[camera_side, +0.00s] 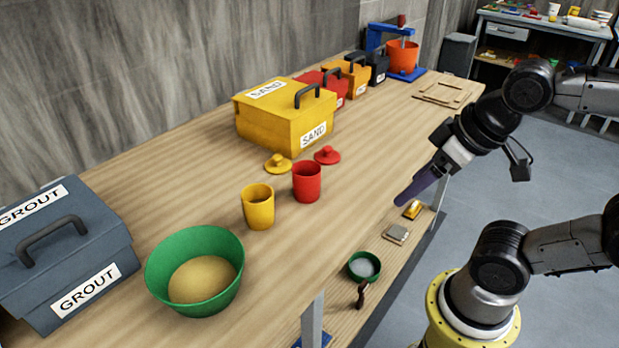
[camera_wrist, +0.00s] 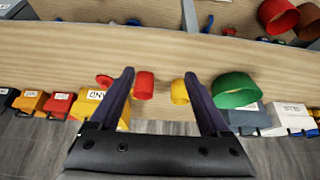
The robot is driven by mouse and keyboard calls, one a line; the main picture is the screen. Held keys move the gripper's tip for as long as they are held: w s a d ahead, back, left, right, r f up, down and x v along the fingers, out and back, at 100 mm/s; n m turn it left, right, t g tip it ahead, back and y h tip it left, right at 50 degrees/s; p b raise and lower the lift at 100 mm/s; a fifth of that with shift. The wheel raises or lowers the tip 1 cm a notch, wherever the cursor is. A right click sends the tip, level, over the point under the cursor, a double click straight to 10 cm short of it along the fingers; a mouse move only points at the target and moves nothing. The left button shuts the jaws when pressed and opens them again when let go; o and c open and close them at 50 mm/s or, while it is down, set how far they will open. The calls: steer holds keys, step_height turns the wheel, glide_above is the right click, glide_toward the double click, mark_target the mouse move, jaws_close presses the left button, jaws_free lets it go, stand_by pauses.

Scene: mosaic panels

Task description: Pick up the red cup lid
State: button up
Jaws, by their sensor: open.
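The red cup lid (camera_side: 327,156) lies on the table with its knob up, just behind the red cup (camera_side: 307,182) in the side view. In the wrist view the red lid (camera_wrist: 104,81) shows just left of the left finger. The red cup (camera_wrist: 144,86) stands between the fingers in that picture. My gripper (camera_side: 401,201) is open and empty, up in the air to the right of the lid in the side view, apart from everything. The open fingers also show in the wrist view (camera_wrist: 163,82). The yellow lid (camera_side: 278,163) lies left of the red one.
A yellow cup (camera_side: 258,206) and a green bowl of sand (camera_side: 203,256) stand nearby. The yellow SAND box (camera_side: 276,118) stands close behind the lids. A GROUT box (camera_side: 62,243) is at left. Bare tabletop (camera_side: 375,165) lies right of the red lid.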

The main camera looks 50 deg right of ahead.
steer(key=shift+c, duration=1)
